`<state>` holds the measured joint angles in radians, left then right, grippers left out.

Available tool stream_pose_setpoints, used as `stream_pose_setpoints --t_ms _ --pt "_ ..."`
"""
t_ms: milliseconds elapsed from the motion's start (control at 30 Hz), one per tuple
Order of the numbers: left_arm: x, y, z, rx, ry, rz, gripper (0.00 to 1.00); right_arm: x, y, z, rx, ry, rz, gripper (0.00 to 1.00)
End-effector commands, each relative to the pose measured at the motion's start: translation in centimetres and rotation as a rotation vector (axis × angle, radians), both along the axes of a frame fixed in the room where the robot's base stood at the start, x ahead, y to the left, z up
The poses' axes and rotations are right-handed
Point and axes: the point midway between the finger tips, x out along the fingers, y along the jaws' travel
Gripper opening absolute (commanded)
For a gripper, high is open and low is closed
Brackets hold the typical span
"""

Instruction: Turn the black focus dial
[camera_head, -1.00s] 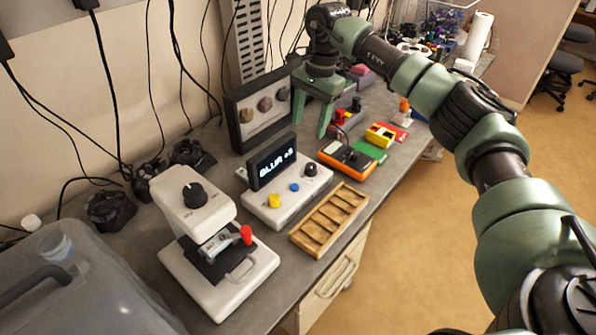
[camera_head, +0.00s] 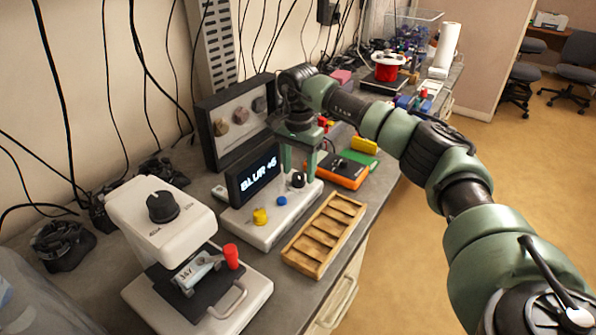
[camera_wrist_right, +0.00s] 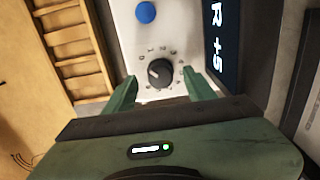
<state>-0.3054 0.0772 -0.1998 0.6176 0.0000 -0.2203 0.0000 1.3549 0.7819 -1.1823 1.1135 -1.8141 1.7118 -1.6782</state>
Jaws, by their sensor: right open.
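The white control box (camera_head: 243,224) carries a dark display (camera_head: 252,172) reading "BLUR" with a number; the wrist view shows "+5" on the display (camera_wrist_right: 222,40). A small black dial (camera_head: 298,180) with a white pointer sits at the box's right end. It also shows in the right wrist view, a black dial (camera_wrist_right: 160,73) ringed by printed marks. My right gripper (camera_head: 299,168) is open over this end of the box. In the wrist view its fingertips (camera_wrist_right: 162,86) are on either side of the dial, apart from it. My left gripper is out of view.
A yellow button (camera_head: 260,216) and a blue button (camera_head: 282,201) share the box. A white device (camera_head: 160,225) with a larger black dial (camera_head: 162,206) stands to the left. A wooden tray (camera_head: 325,235) lies in front, an orange meter (camera_head: 340,172) to the right.

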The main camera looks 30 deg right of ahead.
Motion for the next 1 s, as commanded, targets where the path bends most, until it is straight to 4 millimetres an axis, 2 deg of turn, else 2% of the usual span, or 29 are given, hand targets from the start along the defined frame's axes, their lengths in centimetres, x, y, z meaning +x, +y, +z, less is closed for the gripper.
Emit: stream_pose_setpoints --t_ms 133,400,433,600,633,1000 --pt "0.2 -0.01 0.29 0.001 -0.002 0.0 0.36 -0.01 0.02 -1.16 0.0 0.0 0.0 0.55" --pt "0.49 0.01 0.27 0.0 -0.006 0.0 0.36 0.01 0.04 -1.42 0.0 -0.001 0.0 0.55" --pt "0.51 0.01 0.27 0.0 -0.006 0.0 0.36 0.01 0.04 -1.42 0.0 -0.001 0.001 0.52" --pt "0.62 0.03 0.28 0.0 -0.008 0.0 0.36 0.01 0.05 -1.4 0.0 -0.001 0.001 0.05" --pt "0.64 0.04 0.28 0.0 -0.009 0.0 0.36 0.01 0.05 -1.4 0.0 -0.001 0.001 0.0" --pt "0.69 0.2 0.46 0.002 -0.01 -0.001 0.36 0.02 0.06 -1.34 0.001 -0.001 -0.054 0.0"
